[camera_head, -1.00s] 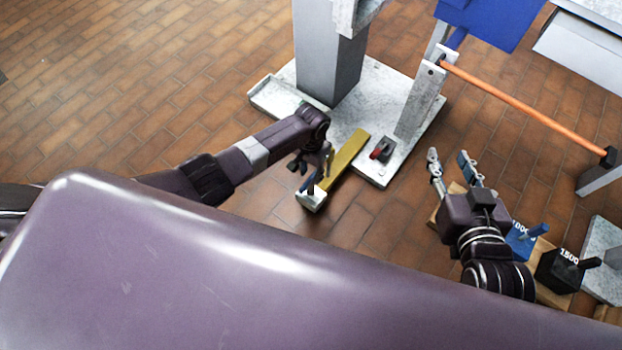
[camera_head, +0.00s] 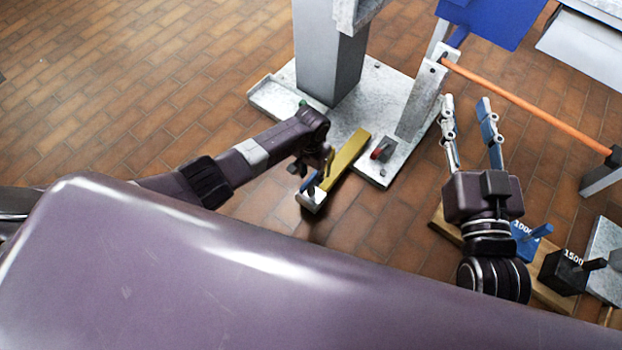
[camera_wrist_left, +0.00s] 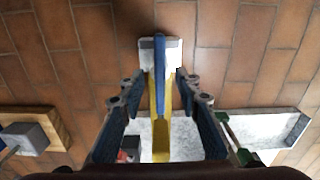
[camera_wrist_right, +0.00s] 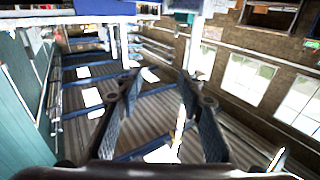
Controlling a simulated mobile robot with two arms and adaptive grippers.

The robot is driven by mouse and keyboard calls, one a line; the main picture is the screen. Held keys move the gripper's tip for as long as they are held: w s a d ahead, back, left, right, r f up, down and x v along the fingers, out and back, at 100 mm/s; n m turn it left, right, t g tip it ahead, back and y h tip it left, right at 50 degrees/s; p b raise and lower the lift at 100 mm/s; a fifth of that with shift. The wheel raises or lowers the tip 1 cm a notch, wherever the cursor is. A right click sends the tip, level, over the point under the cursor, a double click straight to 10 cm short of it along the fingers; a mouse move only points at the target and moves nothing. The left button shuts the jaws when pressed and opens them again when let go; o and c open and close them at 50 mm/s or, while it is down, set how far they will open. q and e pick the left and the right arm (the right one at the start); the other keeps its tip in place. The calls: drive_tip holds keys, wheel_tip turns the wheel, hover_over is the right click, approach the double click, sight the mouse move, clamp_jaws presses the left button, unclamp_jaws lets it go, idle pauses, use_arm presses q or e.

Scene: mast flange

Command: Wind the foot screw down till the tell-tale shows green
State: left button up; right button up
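The outrigger is a yellow bar (camera_head: 347,157) with a white block (camera_head: 313,202) at its near end. A blue bar (camera_head: 309,187), seemingly the foot screw's handle, stands over that block. In the left wrist view the blue bar (camera_wrist_left: 160,70) lies between the spread fingers of my left gripper (camera_wrist_left: 162,88), with gaps on both sides. My left gripper (camera_head: 315,170) is open at the bar. A small red piece on a dark mount (camera_head: 383,149), possibly the tell-tale, sits on the pale base plate. My right gripper (camera_head: 466,104) is open and empty.
A grey mast (camera_head: 330,55) stands on the base plate (camera_head: 385,92). An orange bar (camera_head: 525,108) runs from a pale post to the right. Blue (camera_head: 530,240) and black (camera_head: 562,271) weights stand on a wooden board at lower right. Tiled floor left is clear.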

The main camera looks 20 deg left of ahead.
use_arm(q)
drive_tip(key=shift+f, duration=0.2)
drive_tip(key=shift+f+b, duration=0.5)
drive_tip(key=shift+b, duration=0.2)
drive_tip(key=shift+f+b, duration=0.6)
drive_tip(key=shift+b, duration=0.05)
clamp_jaws()
use_arm(e)
drive_tip(key=s+r+t+y, duration=0.1)
drive_tip(key=s+r+t, duration=0.1)
drive_tip(key=r, duration=0.4)
drive_tip(key=s+r+t+y, duration=0.1)
drive_tip(key=s+r+t, duration=0.2)
drive_tip(key=r+t, duration=0.2)
wheel_tip(320, 180, up, 2)
